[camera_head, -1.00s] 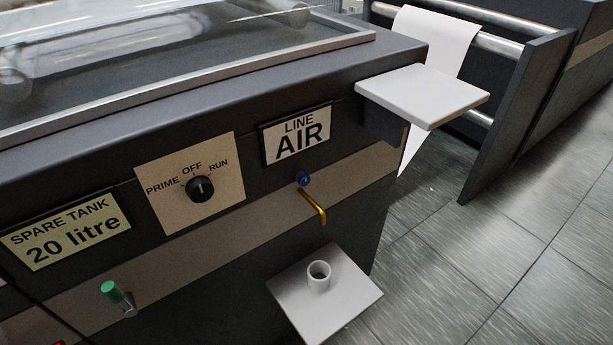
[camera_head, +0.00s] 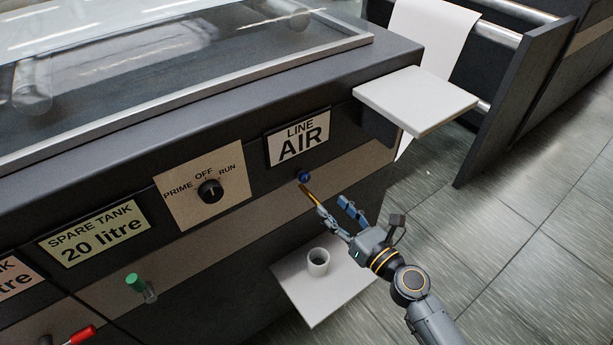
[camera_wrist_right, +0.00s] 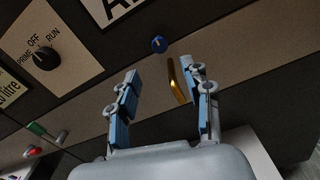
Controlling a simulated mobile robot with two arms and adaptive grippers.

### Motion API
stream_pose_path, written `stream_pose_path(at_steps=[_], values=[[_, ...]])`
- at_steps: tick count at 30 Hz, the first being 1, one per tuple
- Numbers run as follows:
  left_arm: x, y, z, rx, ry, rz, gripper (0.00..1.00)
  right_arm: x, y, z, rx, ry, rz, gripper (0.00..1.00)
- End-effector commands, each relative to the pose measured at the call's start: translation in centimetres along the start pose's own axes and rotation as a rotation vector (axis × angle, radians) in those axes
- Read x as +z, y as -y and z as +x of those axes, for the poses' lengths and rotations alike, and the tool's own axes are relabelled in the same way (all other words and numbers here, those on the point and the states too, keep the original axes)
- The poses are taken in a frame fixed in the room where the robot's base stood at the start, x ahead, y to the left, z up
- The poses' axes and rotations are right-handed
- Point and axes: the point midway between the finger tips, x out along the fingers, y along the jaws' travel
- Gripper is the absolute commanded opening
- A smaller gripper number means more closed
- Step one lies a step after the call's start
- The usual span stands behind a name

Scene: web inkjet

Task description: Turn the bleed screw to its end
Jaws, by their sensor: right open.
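The blue screw knob (camera_head: 304,176) sits on the machine's front, under the LINE AIR label (camera_head: 298,138). A bent brass pipe (camera_head: 310,192) comes out just below it. My right gripper (camera_head: 331,207) is open and empty, below and to the right of the knob in the head view. In the right wrist view, the knob (camera_wrist_right: 158,44) lies beyond the fingertips, between the two fingers' lines. There the brass pipe (camera_wrist_right: 175,82) shows between the fingers, close to the right one; I cannot tell whether they touch. My left gripper is not in view.
A small shelf (camera_head: 300,302) with a white cup (camera_head: 318,262) juts out below my right gripper. A white ledge (camera_head: 416,98) sticks out above right. A selector dial (camera_head: 210,191) and green-capped valve (camera_head: 136,283) are to the left. Open floor lies right.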

Motion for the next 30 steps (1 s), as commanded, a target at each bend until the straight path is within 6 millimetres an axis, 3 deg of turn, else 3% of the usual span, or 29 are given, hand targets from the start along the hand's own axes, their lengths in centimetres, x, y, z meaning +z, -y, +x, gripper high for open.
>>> stream_pose_path(at_steps=[9, 15, 21, 30], values=[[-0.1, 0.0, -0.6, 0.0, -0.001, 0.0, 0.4, 0.1, -0.1, 7.0, 0.0, 0.001, -0.002, 0.49], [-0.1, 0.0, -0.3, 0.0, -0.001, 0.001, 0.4, 0.0, 0.1, 10.1, -0.001, 0.0, -0.003, 0.49], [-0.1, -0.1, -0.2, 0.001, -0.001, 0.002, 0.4, -0.1, 0.0, 11.5, -0.001, -0.001, -0.005, 0.49], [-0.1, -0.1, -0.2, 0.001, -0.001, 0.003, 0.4, -0.1, 0.0, 11.6, -0.001, -0.002, -0.005, 0.47]])
